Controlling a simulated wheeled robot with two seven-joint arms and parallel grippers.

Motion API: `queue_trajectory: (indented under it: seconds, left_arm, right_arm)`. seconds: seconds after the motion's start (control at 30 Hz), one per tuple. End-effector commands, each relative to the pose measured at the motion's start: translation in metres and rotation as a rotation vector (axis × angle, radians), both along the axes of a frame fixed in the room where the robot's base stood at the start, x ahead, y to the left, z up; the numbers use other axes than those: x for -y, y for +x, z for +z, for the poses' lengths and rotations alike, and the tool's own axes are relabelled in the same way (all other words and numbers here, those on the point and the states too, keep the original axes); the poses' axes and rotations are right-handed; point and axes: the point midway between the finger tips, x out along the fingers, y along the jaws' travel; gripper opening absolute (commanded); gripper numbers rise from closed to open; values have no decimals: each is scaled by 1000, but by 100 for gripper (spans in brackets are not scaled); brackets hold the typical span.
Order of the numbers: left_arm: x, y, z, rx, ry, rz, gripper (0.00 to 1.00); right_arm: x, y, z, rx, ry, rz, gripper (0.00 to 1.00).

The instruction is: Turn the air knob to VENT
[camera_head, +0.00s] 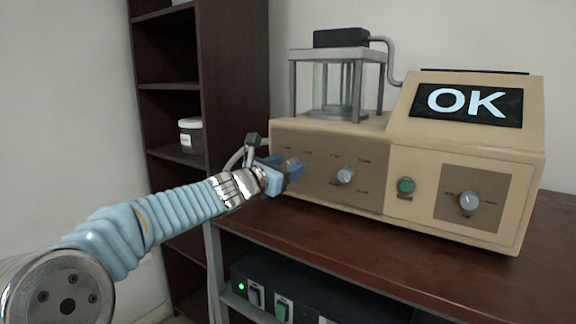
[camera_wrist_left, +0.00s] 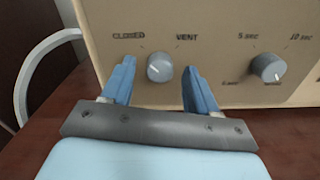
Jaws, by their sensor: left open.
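The air knob (camera_wrist_left: 159,67) is a small round grey-white knob on the tan front panel, below the labels CLOSED on its left and VENT on its right. I cannot tell clearly which label it points to. My left gripper (camera_wrist_left: 160,72) is open, with one blue finger on each side of the knob. Gaps show between the knob and both fingers, so it is not gripped. In the head view the left gripper (camera_head: 287,168) is at the left end of the panel and partly covers the knob (camera_head: 293,164). My right gripper is not in view.
The tan machine (camera_head: 400,221) stands on a dark red-brown table (camera_head: 400,255); its screen (camera_head: 467,104) reads OK. A second knob (camera_head: 345,176), a green button (camera_head: 406,186) and a third knob (camera_head: 469,202) are to the right. A grey hose (camera_wrist_left: 38,75) curves left of the gripper.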

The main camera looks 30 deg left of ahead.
Motion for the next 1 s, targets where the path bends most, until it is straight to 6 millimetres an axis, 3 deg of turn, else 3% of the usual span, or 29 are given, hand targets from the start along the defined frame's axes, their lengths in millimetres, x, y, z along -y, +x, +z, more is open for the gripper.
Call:
queue_trajectory:
  seconds: [0.4,0.77,1.0]
  left_arm:
    - [1,10,0,0,0,0,57]
    - [1,9,0,0,0,0,3]
    - [1,9,-1,2,22,-1,3]
  right_arm:
    - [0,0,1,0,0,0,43]
    - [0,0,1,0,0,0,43]
    - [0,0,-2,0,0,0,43]
